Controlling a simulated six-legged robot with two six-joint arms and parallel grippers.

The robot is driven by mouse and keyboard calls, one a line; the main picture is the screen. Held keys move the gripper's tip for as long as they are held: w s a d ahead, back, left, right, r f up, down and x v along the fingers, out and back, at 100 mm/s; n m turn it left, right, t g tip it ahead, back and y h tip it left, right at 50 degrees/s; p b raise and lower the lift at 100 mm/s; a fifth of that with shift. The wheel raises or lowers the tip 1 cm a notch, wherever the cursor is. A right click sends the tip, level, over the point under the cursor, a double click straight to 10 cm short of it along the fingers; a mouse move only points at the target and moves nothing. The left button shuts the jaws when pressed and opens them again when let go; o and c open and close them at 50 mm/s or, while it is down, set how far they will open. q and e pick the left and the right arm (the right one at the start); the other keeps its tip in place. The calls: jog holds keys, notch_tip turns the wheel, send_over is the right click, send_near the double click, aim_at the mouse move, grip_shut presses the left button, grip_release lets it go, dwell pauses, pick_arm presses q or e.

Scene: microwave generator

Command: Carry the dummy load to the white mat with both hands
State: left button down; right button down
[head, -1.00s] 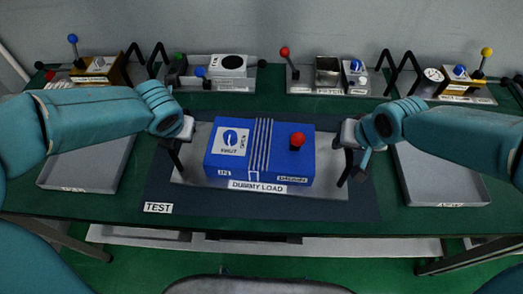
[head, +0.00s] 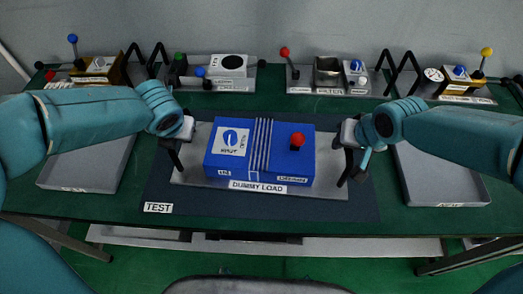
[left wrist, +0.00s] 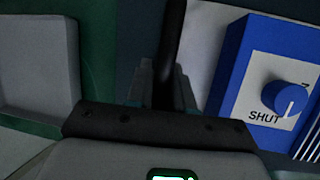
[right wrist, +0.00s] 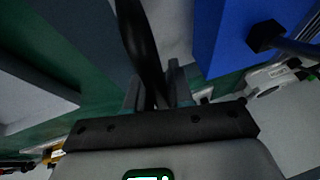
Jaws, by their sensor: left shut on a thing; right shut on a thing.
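The dummy load (head: 262,155) is a blue box with a red knob, a dial plate and a pale base plate with black handles at its ends. It lies on the dark TEST mat (head: 300,208), near the middle of the table. My left gripper (head: 182,140) is shut on the left black handle; in the left wrist view the handle (left wrist: 172,45) runs between the fingers. My right gripper (head: 348,142) is shut on the right handle, which shows in the right wrist view (right wrist: 140,45). I cannot tell any gap under the base plate. I see no white mat.
Grey trays stand at left (head: 85,165) and right (head: 440,180) of the dark mat. A row of units with knobs and levers lines the back, including a FILTER unit (head: 328,78). The green table's front edge is just before the mat.

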pick_arm(q)
jog(key=shift+w+r, duration=0.15)
jog(key=shift+r, duration=0.05)
pick_arm(e)
jog(key=shift+w+r, duration=0.15)
